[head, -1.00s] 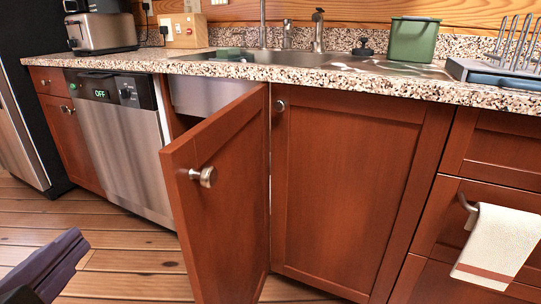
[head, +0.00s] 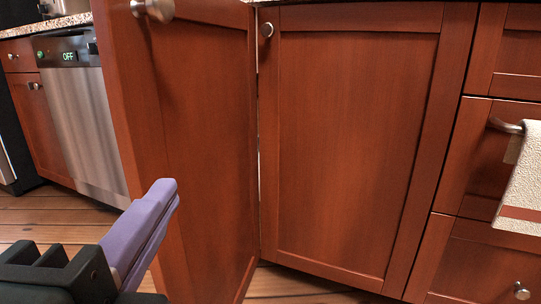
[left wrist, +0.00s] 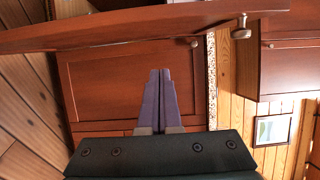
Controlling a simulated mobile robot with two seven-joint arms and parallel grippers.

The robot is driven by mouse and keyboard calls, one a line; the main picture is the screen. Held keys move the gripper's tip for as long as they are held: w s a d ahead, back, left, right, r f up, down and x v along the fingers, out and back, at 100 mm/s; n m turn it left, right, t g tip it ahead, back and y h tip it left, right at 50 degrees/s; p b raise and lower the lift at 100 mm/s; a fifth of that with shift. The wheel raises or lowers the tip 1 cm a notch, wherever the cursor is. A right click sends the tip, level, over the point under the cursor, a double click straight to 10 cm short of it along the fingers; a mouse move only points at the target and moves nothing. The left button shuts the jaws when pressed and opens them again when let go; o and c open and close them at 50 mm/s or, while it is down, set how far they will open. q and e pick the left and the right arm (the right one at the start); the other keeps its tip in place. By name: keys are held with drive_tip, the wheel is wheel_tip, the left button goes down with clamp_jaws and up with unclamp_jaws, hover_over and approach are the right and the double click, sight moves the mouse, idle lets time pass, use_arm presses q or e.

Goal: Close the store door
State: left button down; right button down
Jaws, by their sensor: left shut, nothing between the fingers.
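The store door (head: 205,150) is a reddish-brown panel under the counter, standing open toward me. Its round metal knob (head: 153,9) is near its top free edge. In the left wrist view the door (left wrist: 130,32) crosses the top, with its knob (left wrist: 241,27) at the right. My left gripper (head: 168,188), with purple fingers, is shut and empty. It overlaps the door's lower free edge in the head view; I cannot tell whether it touches. In the left wrist view its fingers (left wrist: 158,72) point toward the closed neighbouring door. My right gripper is not in view.
A closed cabinet door (head: 350,140) is right of the open one. Drawers with a hanging towel (head: 522,180) are at the far right. A steel dishwasher (head: 85,120) stands at the left. Bare plank floor (head: 60,215) lies in front of it.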

sight(153, 160)
use_arm(q)
drive_tip(key=w+a, duration=0.1)
drive_tip(key=w, duration=0.2)
drive_tip(key=w+a, duration=0.1)
drive_tip(key=w, duration=0.1)
drive_tip(key=w+a, duration=0.1)
drive_tip(key=w, duration=0.2)
drive_tip(key=shift+w+a, duration=0.25)
drive_tip(key=shift+w, duration=0.05)
drive_tip(key=shift+a, duration=0.5)
